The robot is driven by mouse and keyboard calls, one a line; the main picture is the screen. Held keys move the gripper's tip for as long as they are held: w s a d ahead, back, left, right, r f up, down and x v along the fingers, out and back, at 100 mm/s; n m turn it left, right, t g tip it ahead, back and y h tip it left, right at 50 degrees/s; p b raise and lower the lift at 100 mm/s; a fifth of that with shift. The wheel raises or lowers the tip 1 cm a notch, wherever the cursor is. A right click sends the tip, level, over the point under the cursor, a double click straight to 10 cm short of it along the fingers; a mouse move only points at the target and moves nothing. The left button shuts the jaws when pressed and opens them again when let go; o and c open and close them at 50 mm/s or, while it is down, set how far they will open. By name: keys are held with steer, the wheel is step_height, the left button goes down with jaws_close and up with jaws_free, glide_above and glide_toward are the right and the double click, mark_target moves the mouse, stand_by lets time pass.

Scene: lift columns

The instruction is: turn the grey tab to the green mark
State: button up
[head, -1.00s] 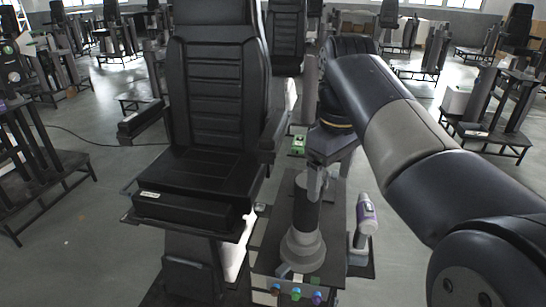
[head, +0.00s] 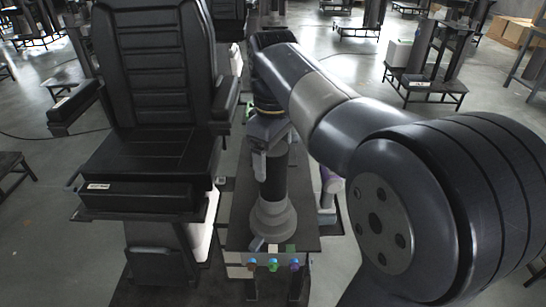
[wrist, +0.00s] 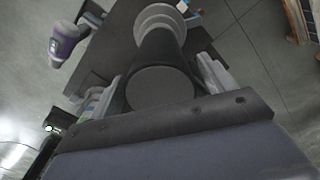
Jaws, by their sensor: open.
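An upright black column (head: 272,175) with a flared grey base (head: 273,219) stands on a dark platform. The grey tab (head: 257,243) sticks out from the front left of the base. A green mark (head: 291,248) lies to its right at the platform's front edge, beside a white mark (head: 273,248). My gripper (head: 268,163) is open at the upper part of the column. In the wrist view, the fingers of my gripper (wrist: 155,88) lie on either side of the column (wrist: 160,87); contact cannot be told. The tab is not discernible there.
Blue (head: 251,263), green (head: 272,265) and purple (head: 294,264) knobs sit on the platform's front face. A black seat (head: 155,155) stands close on the left. A purple and white handheld tool (wrist: 66,42) stands beside the column.

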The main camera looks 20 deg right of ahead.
steer(key=shift+f, duration=0.2)
steer(key=c, duration=1.4)
